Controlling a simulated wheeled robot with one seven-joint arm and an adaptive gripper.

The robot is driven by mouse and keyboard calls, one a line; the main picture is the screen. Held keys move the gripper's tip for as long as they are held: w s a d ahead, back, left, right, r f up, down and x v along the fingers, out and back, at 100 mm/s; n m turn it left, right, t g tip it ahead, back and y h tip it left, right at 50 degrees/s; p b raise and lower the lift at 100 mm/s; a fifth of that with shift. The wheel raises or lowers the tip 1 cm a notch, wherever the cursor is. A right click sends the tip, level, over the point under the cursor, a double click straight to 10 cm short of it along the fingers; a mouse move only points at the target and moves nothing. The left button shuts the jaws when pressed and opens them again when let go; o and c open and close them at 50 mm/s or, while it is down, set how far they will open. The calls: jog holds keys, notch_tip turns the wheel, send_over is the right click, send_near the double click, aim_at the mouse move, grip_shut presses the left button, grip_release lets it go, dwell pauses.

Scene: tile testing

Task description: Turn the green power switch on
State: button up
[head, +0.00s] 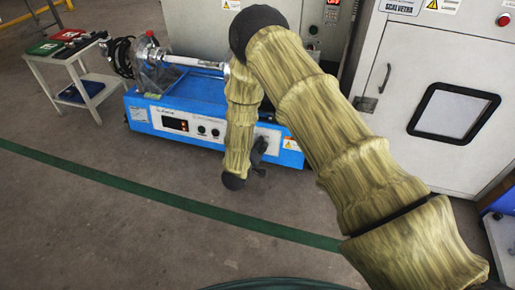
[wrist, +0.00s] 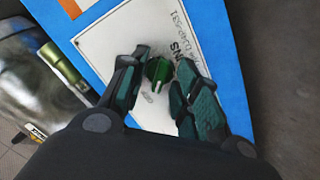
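The green power switch (wrist: 158,70) is a small round knob with a pale mark, on the white panel (wrist: 108,40) of a blue machine. In the wrist view my gripper (wrist: 161,73) has one finger on each side of the knob, and the fingers stand apart. I cannot tell whether either finger touches it. In the head view my gripper (head: 258,150) is at the right part of the blue machine's front (head: 160,112), and the switch is hidden there behind my arm and gripper.
A small side table (head: 88,82) stands left of the machine. A large white cabinet (head: 400,130) stands at the right. The floor in front is clear, crossed by a green line (head: 130,190).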

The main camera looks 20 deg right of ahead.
jog(key=shift+c, duration=0.3)
jog(key=c, duration=0.6)
jog(key=shift+r+p, duration=0.15)
jog(key=shift+p, duration=0.3)
jog(key=m+p, duration=0.1)
jog(key=p, duration=0.1)
jog(key=shift+r+m+p, duration=0.15)
jog(key=shift+m+p, duration=0.25)
grip_shut()
jog(key=m+p, duration=0.5)
jog(key=m+y+p, duration=0.1)
jog(key=m+p, duration=0.4)
jog(key=m+t+p, duration=0.1)
jog(key=m+p, duration=0.3)
jog(key=m, duration=0.1)
jog(key=shift+s+f+y+p, duration=0.1)
jog(key=shift+f+y+p, duration=0.2)
jog(key=shift+y+p, duration=0.1)
